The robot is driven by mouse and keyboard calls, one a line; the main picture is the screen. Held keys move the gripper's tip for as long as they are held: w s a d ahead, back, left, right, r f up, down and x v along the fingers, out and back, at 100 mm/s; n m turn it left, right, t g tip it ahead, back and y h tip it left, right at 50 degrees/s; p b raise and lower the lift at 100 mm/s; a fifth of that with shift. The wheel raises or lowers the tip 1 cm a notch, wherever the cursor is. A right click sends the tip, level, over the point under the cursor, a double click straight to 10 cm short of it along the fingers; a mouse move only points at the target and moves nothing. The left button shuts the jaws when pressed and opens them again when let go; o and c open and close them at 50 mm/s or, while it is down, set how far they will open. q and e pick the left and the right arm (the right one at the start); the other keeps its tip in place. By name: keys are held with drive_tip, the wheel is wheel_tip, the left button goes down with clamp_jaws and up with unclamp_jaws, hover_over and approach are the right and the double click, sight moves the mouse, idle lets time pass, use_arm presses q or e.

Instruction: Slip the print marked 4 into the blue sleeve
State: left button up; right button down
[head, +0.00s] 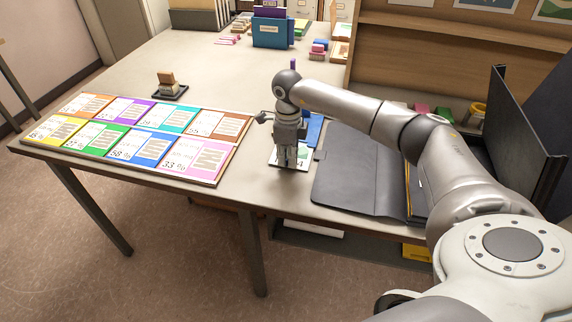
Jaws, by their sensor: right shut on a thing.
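My right gripper (288,163) points down at the table's front edge. It is shut on the print marked 4 (302,162), a white card with a dark and greenish picture, mostly hidden by the fingers. A blue flat piece (314,130), which looks like the blue sleeve, lies just behind the gripper and is partly covered by it. The print appears in front of the blue piece; I cannot tell whether they touch. My left gripper is not in view.
A board of coloured numbered cards (130,137) lies on the left. A dark folder (360,170) lies open to the right of the gripper. A small stamp on a black pad (168,85) and a blue box (272,32) stand farther back. The table's middle is clear.

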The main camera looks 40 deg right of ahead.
drive_tip(key=shift+w+d+b, duration=1.3)
drive_tip(key=shift+w+d, duration=0.3)
drive_tip(key=shift+d, duration=0.25)
drive_tip(key=shift+w+d+b, duration=1.3)
drive_tip(key=shift+w+d, duration=0.25)
drive_tip(key=shift+d, duration=0.3)
drive_tip(key=shift+f, duration=0.1)
drive_tip(key=c, duration=1.5)
unclamp_jaws()
drive_tip(key=shift+s, duration=0.1)
drive_tip(key=shift+c, duration=0.2)
